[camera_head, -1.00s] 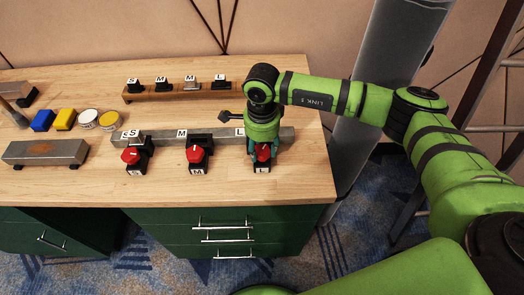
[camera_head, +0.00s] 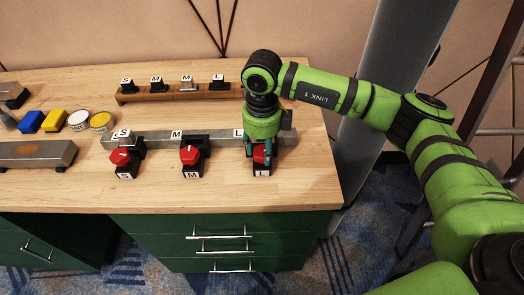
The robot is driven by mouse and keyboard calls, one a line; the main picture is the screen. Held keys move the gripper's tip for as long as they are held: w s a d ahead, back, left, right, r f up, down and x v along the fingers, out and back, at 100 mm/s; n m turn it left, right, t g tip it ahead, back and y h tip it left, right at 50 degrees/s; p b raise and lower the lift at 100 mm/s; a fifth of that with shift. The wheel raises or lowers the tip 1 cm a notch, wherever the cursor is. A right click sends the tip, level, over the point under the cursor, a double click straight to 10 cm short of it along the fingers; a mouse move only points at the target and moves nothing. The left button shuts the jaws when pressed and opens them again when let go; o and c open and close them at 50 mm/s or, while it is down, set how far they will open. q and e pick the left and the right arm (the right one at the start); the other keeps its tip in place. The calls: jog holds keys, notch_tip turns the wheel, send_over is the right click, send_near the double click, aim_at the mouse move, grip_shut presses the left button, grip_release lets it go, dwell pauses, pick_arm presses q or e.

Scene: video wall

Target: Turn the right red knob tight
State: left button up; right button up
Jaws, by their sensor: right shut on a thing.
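Three red knobs on black clamps labelled S, M and L sit along a grey metal bar (camera_head: 222,140) on the wooden workbench. The right red knob (camera_head: 260,155), at the L clamp (camera_head: 262,170), is partly hidden by my right gripper (camera_head: 260,151). That gripper points down from above, its teal fingers shut on either side of the knob. The middle red knob (camera_head: 190,154) and the left red knob (camera_head: 120,156) stand free to the left. My left gripper is not in view.
A wooden rail (camera_head: 180,95) with several small labelled black blocks lies at the back. A blue block (camera_head: 31,122), a yellow block (camera_head: 54,121) and two round tins (camera_head: 79,121) are at the left. Green drawers (camera_head: 218,240) are below the front edge.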

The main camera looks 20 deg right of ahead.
aim_at(262, 151)
jog(key=shift+f+m+b, duration=0.1)
jog(key=shift+m+b, duration=0.55)
jog(key=shift+m, duration=0.95)
jog(key=o, duration=1.1)
jog(key=shift+o, duration=0.2)
notch_tip(262, 151, up, 12)
